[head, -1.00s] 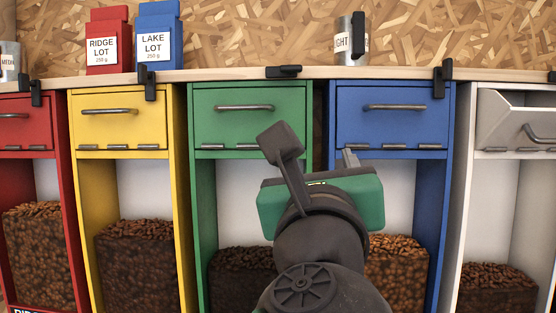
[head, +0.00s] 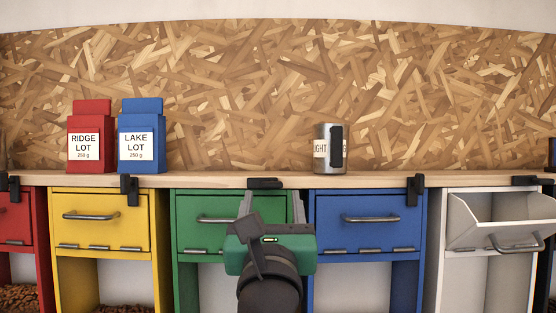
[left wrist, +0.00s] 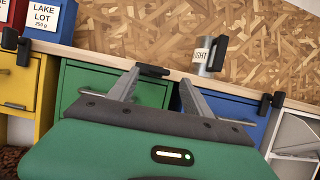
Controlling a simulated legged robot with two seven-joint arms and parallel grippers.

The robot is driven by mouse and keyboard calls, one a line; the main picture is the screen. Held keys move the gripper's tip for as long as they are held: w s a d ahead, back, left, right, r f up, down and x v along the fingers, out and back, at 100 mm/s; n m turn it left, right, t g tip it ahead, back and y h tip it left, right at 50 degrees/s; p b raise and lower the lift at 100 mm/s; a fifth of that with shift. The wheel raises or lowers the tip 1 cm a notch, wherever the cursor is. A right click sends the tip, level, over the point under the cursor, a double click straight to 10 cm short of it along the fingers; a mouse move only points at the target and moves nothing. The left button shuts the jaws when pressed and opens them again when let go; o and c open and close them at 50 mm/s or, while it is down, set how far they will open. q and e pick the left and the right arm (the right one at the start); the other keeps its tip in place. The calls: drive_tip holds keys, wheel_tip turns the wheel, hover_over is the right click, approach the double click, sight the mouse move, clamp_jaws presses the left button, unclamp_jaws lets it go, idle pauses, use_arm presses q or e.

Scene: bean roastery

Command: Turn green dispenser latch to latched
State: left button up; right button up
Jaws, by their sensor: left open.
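The green dispenser (head: 193,240) has a shut drawer front with a grey bar handle. Its black latch (head: 265,183) lies level along the counter's front edge, above the drawer. The latch also shows in the left wrist view (left wrist: 153,71), just beyond and between the finger ends. My left gripper (head: 271,206) is open and empty, its two grey fingers pointing at the green dispenser just below the latch. In the left wrist view the fingers (left wrist: 159,80) stand apart. I cannot tell whether either touches the latch. The right gripper is in neither view.
The yellow dispenser (head: 133,222) and blue dispenser (head: 370,235) flank the green one, their black latches hanging down. The white dispenser (head: 455,285) has its bin tipped open. A metal canister (head: 325,135) and red and blue bags stand on the wooden counter (head: 220,179).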

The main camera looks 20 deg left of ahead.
sight(272, 191)
use_arm(q)
drive_tip(key=x, duration=0.1)
drive_tip(key=p+x, duration=0.1)
drive_tip(key=x, duration=0.3)
drive_tip(key=shift+w+a+f+p, duration=0.1)
drive_tip(key=shift+w+f+p, duration=0.2)
drive_tip(key=shift+s+r, duration=0.1)
drive_tip(key=shift+s, duration=0.15)
drive_tip(key=shift+c, duration=0.5)
drive_tip(key=shift+s, duration=0.1)
drive_tip(key=shift+c, duration=1.1)
clamp_jaws()
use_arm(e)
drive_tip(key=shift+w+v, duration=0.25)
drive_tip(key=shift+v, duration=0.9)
